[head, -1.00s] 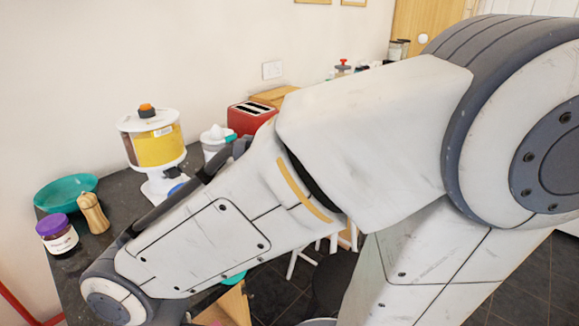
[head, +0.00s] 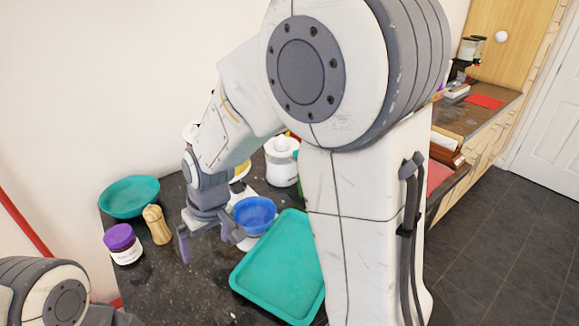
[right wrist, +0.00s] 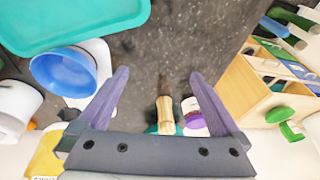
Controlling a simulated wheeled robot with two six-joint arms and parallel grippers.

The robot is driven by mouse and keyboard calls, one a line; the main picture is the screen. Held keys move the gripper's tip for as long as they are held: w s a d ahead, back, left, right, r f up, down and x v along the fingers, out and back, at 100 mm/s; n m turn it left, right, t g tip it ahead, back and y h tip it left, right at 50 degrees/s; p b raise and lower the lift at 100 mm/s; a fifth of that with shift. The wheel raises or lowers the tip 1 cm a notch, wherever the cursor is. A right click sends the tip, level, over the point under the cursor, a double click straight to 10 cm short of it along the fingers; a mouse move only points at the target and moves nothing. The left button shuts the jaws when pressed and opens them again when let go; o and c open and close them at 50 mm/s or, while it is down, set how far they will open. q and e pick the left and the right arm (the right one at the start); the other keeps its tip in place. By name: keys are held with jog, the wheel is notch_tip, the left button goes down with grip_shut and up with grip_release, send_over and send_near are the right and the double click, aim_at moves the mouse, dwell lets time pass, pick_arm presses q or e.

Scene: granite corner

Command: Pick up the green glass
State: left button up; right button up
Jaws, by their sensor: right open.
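I cannot make out a green glass in either current view; my right arm hides part of the counter in the head view. My right gripper (head: 211,246) is open and empty above the dark counter, pointing down, between the pepper mill and the blue bowl. In the right wrist view its two purple-grey fingers (right wrist: 159,76) are spread wide over bare speckled stone. A joint of my left arm shows at the lower left of the head view, but its gripper does not.
Around the gripper are a teal bowl (head: 129,196), wooden mill (head: 157,225), purple-lidded jar (head: 123,245), blue bowl (head: 255,213) on a white stand, teal tray (head: 283,268) and white juicer (head: 282,163). Counter in front of the gripper is bare.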

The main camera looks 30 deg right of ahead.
jog(key=w+d+r+m+t+h+p, duration=0.1)
jog(key=w+d+m+p, duration=0.2)
jog(key=w+d, duration=0.55)
jog(key=w+d+m+t+h+p, duration=0.1)
jog(key=w+d+m+p, duration=0.15)
jog(key=d, duration=1.15)
jog(key=d+f, duration=0.1)
jog(key=d, duration=0.3)
jog(key=w+d+f+m+h, duration=0.1)
jog(key=d+f, duration=0.1)
jog(key=d, duration=0.3)
jog(key=w+d+f+m+h+p, duration=0.1)
jog(key=d+f, duration=0.1)
jog(key=d, duration=0.2)
jog(key=shift+d+f+t, duration=0.25)
jog(key=shift+d+t, duration=0.05)
jog(key=shift+s+b+x, duration=0.15)
jog(key=shift+b+x, duration=0.25)
jog(key=shift+x, duration=1.05)
jog(key=shift+s+b+x, duration=0.1)
jog(key=shift+b+x, duration=0.25)
jog(key=shift+x, duration=1.1)
jog(key=c, duration=1.4)
pick_arm(q)
notch_tip(320, 180, up, 7)
jog(key=shift+d, duration=0.15)
jog(key=shift+r, duration=0.15)
